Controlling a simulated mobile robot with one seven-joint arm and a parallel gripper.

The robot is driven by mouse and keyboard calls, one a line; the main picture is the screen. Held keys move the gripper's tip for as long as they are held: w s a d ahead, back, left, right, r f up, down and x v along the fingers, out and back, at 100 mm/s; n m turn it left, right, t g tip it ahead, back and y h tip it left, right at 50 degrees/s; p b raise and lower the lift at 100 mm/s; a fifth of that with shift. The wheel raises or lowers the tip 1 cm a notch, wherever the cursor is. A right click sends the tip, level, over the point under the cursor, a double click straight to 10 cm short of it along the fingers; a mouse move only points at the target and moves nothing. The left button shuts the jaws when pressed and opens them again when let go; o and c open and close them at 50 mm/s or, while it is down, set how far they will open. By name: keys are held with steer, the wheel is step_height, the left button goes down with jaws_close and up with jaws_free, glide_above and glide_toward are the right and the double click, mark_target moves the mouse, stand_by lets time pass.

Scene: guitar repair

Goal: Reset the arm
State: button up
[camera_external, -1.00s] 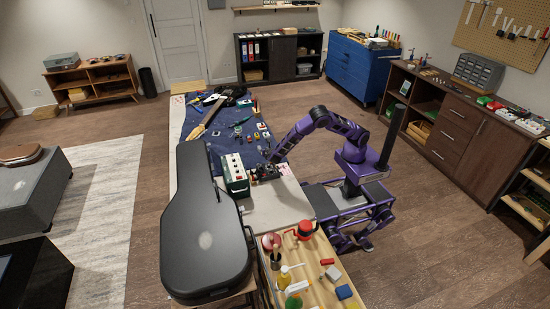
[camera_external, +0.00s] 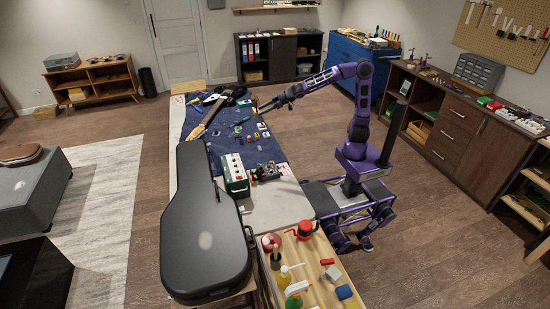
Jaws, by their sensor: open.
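My purple arm is raised, its forearm reaching left from a high elbow. My gripper (camera_external: 264,108) is at the left end of the arm, over the right edge of the workbench (camera_external: 262,212). It is open, and I see nothing between its fingers. A green-and-white box with knobs (camera_external: 236,176) stands on the bench, with a small dark device (camera_external: 266,172) at its right side. Both are apart from my gripper.
A guitar (camera_external: 208,120) and small parts lie on a blue mat (camera_external: 227,146). A wooden tray (camera_external: 318,287) with bottles and blocks is in front. Blue drawers (camera_external: 350,72) and a dark cabinet (camera_external: 455,130) stand right and behind.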

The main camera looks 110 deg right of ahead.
steer(key=s+a+f+n+g+y, duration=0.1)
steer(key=s+a+f+g+y, duration=0.1)
steer(key=s+a, duration=0.9)
steer(key=s+a+f+n+g+y, duration=0.1)
steer(key=s+a+g+y, duration=0.1)
steer(key=s+a, duration=1)
steer(key=s+g, duration=0.1)
steer(key=s, duration=0.2)
steer(key=shift+a+f+p, duration=0.2)
steer(key=shift+f+p, duration=0.15)
steer(key=shift+p, duration=0.05)
